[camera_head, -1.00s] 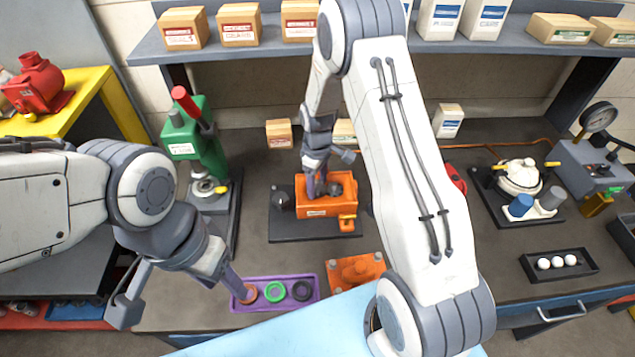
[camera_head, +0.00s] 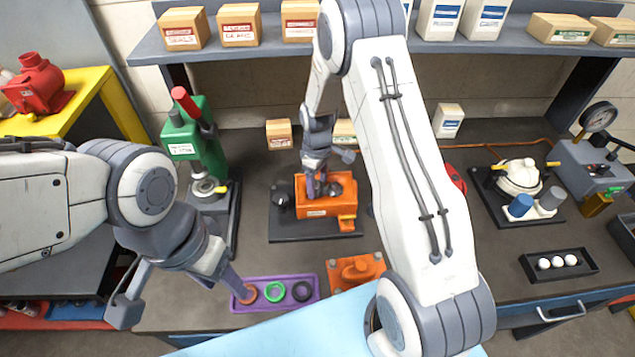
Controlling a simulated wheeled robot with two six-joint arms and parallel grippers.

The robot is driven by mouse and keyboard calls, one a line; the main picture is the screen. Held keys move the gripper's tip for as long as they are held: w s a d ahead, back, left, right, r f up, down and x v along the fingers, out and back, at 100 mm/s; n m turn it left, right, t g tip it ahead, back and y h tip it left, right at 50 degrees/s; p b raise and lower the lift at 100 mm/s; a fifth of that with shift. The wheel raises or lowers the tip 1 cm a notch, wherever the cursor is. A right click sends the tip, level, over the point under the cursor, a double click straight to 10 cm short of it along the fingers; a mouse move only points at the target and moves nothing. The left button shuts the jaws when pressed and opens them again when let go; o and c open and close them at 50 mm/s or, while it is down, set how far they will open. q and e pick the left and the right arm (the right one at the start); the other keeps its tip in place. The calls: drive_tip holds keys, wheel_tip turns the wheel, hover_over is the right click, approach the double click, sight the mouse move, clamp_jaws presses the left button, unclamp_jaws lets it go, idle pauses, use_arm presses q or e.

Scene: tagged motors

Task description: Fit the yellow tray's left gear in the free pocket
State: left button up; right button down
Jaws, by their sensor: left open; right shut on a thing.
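No yellow tray is clear in view; a purple tray (camera_head: 262,305) at the front holds an orange ring-like part (camera_head: 248,294) at its left, a green one (camera_head: 275,291) in the middle and a dark one (camera_head: 302,291) at its right. My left gripper (camera_head: 240,291) is open and low at the left orange part; I cannot tell if it touches. An orange housing (camera_head: 318,210) stands on a dark plate, with a dark round part (camera_head: 334,188) inside. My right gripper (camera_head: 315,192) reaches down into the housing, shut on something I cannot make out. The pockets are mostly hidden.
A dark knob (camera_head: 283,200) stands left of the housing. An orange block (camera_head: 355,269) lies right of the purple tray. A green press (camera_head: 195,150) stands behind my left gripper. A black tray with white balls (camera_head: 557,262) is far right. My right arm covers the centre.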

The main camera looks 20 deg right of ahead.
idle(0.8)
drive_tip(key=shift+r, duration=0.2)
idle(0.3)
unclamp_jaws()
drive_tip(key=shift+r+p, duration=2.25)
drive_tip(key=shift+r, duration=0.7)
